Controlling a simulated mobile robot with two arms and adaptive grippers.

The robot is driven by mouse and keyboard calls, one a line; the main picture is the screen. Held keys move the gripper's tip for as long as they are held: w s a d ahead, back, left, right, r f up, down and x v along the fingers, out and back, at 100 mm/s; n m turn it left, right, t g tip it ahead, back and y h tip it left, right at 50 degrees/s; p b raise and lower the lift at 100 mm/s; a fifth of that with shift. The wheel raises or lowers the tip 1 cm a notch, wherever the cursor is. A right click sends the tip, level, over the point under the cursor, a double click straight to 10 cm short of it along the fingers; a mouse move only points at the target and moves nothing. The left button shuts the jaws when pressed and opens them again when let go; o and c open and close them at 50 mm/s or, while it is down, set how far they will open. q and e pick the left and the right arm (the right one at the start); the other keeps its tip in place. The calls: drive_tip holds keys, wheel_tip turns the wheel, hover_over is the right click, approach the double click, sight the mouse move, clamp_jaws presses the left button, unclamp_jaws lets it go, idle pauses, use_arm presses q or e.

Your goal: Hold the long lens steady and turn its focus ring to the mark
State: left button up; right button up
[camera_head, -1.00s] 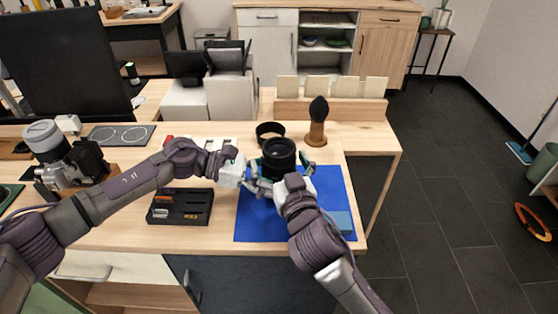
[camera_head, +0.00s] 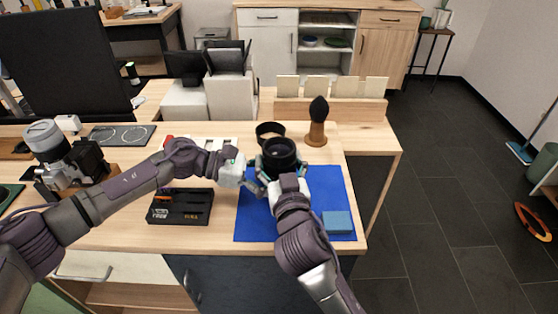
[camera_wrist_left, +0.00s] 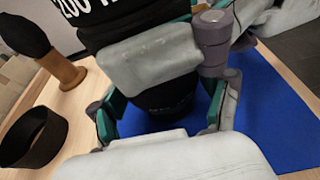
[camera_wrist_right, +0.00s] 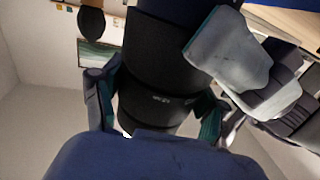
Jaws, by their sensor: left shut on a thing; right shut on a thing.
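The long lens (camera_head: 279,151) is a black cylinder standing upright over the blue mat (camera_head: 247,223), its dark front glass facing up. My left gripper (camera_head: 256,178) is shut on the lens from the left; the left wrist view shows its fingers on both sides of the black barrel (camera_wrist_left: 165,118). My right gripper (camera_head: 282,180) is shut on the lens from the front; the right wrist view shows its fingers on either side of the barrel (camera_wrist_right: 155,98), with small white lettering between them. The focus mark cannot be made out, and the lens's lower end is hidden in the head view.
A black ring-shaped hood (camera_head: 270,131) and a wooden-handled brush (camera_head: 318,120) stand behind the lens. A blue block (camera_head: 337,222) lies on the mat's front right. A black tray (camera_head: 180,207) is left of the mat, and a camera (camera_head: 75,162) stands farther left.

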drive_tip(key=shift+h, duration=0.3)
drive_tip(key=o, duration=1.2)
drive_tip(key=shift+s, duration=0.1)
drive_tip(key=s, duration=0.4)
drive_tip(key=s+d, duration=0.1)
drive_tip(key=s, duration=0.2)
drive_tip(key=s+d, duration=0.1)
drive_tip(key=s, duration=0.3)
drive_tip(key=shift+s, duration=0.35)
